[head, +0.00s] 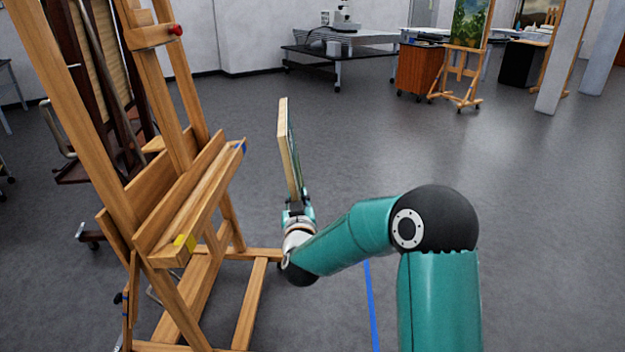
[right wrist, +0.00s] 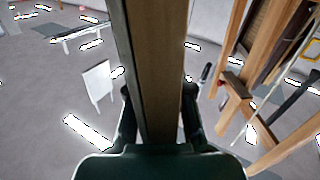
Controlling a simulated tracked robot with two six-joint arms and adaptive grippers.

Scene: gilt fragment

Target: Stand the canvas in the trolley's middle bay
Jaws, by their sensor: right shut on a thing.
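The canvas (head: 289,150) is upright and edge-on in the head view, showing its pale wooden edge and a thin green strip of its face. My right gripper (head: 298,208) is shut on its lower end and holds it above the floor, to the right of the easel and apart from it. In the right wrist view the canvas (right wrist: 165,60) runs up between the fingers of my right gripper (right wrist: 160,95). What looks like the trolley (head: 112,110), dark wood on casters, stands behind the easel, partly hidden; its bays cannot be told apart. My left gripper is out of view.
A large wooden easel (head: 185,205) fills the left, its ledge marked yellow and blue, between my arm and the dark trolley. A blue line (head: 370,300) runs along the floor. A low dark table (head: 335,55) stands at the back. The middle floor is clear.

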